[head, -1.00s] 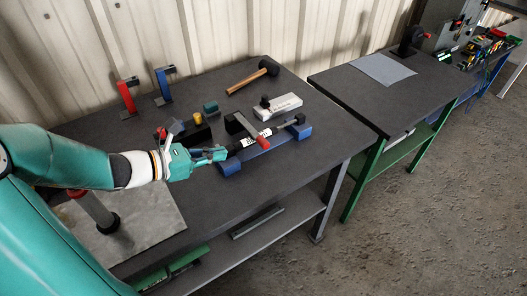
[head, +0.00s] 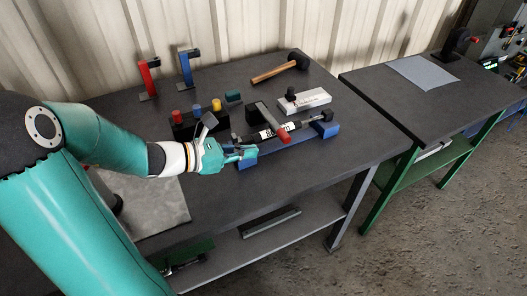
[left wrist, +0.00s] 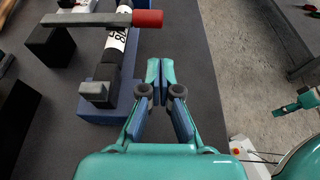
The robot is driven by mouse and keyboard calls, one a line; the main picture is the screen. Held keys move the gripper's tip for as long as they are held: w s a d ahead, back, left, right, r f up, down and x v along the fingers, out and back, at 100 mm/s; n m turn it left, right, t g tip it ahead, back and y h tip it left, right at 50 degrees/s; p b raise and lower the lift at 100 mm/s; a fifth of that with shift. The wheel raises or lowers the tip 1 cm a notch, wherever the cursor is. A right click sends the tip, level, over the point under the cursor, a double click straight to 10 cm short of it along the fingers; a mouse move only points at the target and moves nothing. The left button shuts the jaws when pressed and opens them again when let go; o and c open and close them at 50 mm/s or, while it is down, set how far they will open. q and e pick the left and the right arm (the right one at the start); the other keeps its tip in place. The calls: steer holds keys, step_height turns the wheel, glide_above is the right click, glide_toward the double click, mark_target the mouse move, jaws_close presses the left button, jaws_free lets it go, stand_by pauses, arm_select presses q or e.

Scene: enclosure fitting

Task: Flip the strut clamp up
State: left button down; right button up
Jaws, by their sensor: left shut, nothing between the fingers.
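The strut clamp (head: 267,118) is a grey bar with a red tip. It lies flat across a black strut (head: 308,121) with a white label, which rests on a blue base (head: 300,140). In the left wrist view the clamp bar (left wrist: 85,19) crosses the strut near the top, its red end pointing right. My left gripper (head: 252,152) is shut and empty beside the strut's near left end; in the left wrist view its fingertips (left wrist: 160,68) are below the red end, apart from it. My right gripper (left wrist: 306,97) seems to show at the right edge of the left wrist view, its jaws unclear.
A dark block with red, blue and yellow pegs (head: 199,109) stands behind my left gripper. A hammer (head: 272,74), a white block (head: 308,100) and red (head: 149,78) and blue (head: 187,69) stands sit farther back. The table front is clear.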

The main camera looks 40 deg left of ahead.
arm_select(q)
steer(key=x, duration=0.9)
steer(key=shift+d+f, duration=0.1)
